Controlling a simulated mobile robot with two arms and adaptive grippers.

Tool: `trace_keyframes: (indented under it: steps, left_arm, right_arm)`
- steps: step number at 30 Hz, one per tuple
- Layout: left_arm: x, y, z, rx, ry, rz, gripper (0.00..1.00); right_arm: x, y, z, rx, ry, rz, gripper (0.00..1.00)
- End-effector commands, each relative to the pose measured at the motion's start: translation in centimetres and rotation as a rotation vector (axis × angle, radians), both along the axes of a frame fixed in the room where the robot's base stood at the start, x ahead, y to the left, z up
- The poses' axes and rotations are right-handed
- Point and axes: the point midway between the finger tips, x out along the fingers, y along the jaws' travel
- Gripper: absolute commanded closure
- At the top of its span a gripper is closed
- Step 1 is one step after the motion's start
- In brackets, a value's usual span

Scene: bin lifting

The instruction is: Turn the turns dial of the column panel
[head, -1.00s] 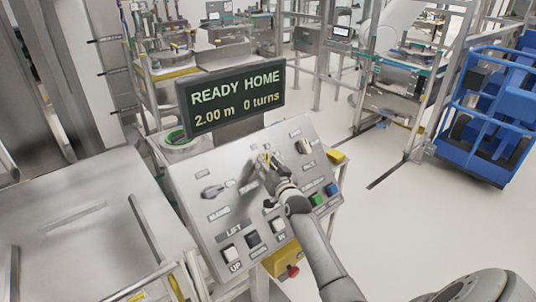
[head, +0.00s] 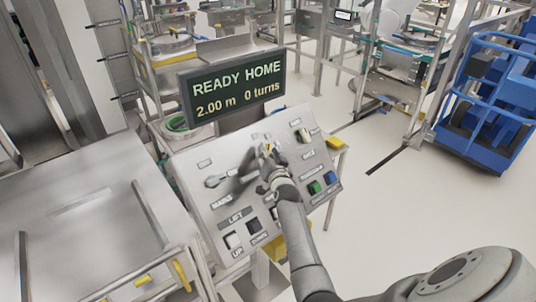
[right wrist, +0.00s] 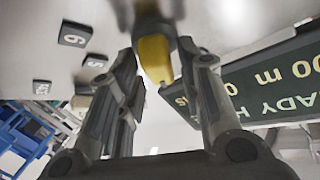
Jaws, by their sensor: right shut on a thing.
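The column panel (head: 187,165) is a tilted grey metal face with several dials and buttons. My right gripper (head: 268,156) is at its upper middle, shut on the turns dial (right wrist: 154,58), whose yellow part shows between the fingers in the right wrist view. In the head view a bit of yellow shows at the fingertips; the gripper hides most of the dial and its label. The display (head: 233,88) above the panel reads "READY HOME", "2.00 m" and "0 turns". My left gripper is not in view.
A mains switch (head: 215,181) sits left of my gripper. Lift buttons (head: 233,240) are at the lower left, green (head: 314,187) and blue (head: 330,178) buttons at the right. A blue wheeled frame (head: 490,110) stands at the far right. Open floor lies right of the panel.

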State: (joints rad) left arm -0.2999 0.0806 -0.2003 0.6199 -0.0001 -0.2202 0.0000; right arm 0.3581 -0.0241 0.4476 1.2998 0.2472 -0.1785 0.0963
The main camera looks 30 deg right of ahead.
Motion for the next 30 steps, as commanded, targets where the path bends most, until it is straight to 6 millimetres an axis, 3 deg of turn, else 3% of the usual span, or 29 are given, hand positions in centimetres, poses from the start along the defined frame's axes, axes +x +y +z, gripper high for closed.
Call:
trace_keyframes:
  steps: [3, 16, 30]
  left_arm:
    - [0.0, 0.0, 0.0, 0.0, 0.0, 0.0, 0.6]
    - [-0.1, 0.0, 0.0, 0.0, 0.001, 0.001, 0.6]
    - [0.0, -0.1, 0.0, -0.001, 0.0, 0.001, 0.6]
  right_arm:
    - [0.2, -0.2, 0.8, -0.005, -0.014, -0.003, 0.57]
    - [-0.6, 0.2, 0.3, -0.002, -0.005, -0.001, 0.57]
    - [-7.1, 2.6, 1.0, -0.003, -0.005, -0.001, 0.57]
